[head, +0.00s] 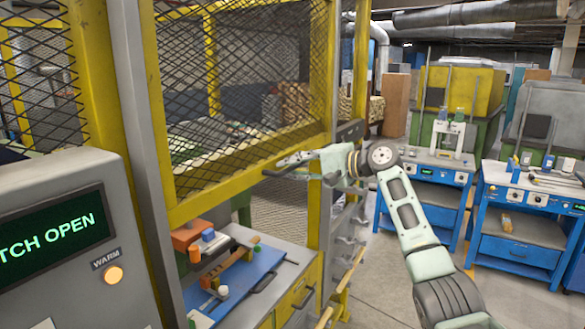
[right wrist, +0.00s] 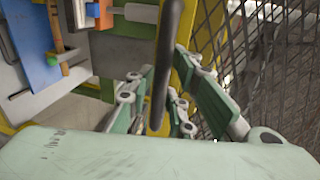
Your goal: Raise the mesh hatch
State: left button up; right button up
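The mesh hatch (head: 240,75) is a black diamond mesh in a yellow frame. Its lower yellow rail (head: 225,190) stands above the worktop, with an open gap beneath. A dark bar handle (head: 280,174) sticks out from this rail. My right gripper (head: 288,160) is at the handle, in front of the rail. In the right wrist view the dark handle (right wrist: 167,60) runs between the green finger pads, which stand apart with gaps beside it, so the gripper looks open around the handle. The mesh (right wrist: 285,60) is at the right there. My left gripper is not in view.
A grey panel (head: 60,290) at the left has a screen (head: 50,230) reading "TCH OPEN" and a lit orange WARM lamp (head: 113,274). Below the hatch lies a blue board (head: 245,280) with coloured blocks. Blue workbenches (head: 515,245) stand at the right, beyond clear floor.

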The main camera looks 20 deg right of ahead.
jog(key=shift+o, duration=0.9)
jog(key=shift+s+d, duration=0.1)
jog(key=v, duration=1.1)
jog(key=shift+s+d, duration=0.25)
jog(key=shift+s, duration=0.1)
jog(key=shift+f, duration=0.1)
